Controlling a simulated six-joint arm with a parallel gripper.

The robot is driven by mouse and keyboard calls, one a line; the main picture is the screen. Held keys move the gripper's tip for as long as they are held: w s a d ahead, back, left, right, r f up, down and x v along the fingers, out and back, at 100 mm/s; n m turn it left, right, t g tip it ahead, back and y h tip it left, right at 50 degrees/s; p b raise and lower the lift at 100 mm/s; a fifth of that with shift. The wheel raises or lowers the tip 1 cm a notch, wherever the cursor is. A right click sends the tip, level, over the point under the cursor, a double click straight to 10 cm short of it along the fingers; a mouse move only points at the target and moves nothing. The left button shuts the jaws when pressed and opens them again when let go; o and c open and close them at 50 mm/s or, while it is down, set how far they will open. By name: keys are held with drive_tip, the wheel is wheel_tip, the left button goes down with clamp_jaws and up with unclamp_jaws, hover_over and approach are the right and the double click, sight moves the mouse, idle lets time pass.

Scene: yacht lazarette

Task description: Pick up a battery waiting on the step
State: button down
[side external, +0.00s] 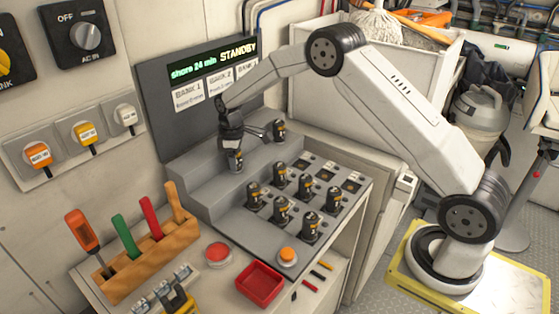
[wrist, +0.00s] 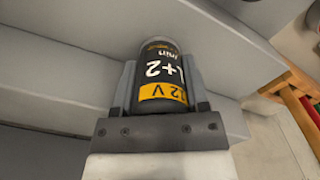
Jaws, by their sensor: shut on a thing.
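My gripper (side external: 232,142) is shut on a black battery with a yellow-orange band (side external: 235,160), at the left part of the grey stepped stand (side external: 190,187). In the wrist view the same battery (wrist: 165,72) sits between the two fingers, its label reading "12 V" and "+2". I cannot tell whether its base touches the step. Another battery (side external: 279,130) stands upright on a step to the right, just beyond my gripper. Several more batteries stand in the lower tray of slots, such as one at its front (side external: 310,228); some slots at the back right look empty.
A dark panel with a screen reading "STANDBY" (side external: 238,50) rises behind the stand. A white bin (side external: 320,95) stands behind my arm.

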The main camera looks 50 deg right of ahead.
drive_tip(key=shift+r, duration=0.2)
drive_tip(key=shift+r, duration=0.5)
wheel_tip(320, 180, up, 2)
drive_tip(key=shift+r, duration=0.1)
drive_tip(key=s+a+r, duration=0.1)
drive_tip(key=s+r, duration=0.8)
drive_tip(key=s, duration=0.5)
drive_tip(key=shift+r, duration=0.25)
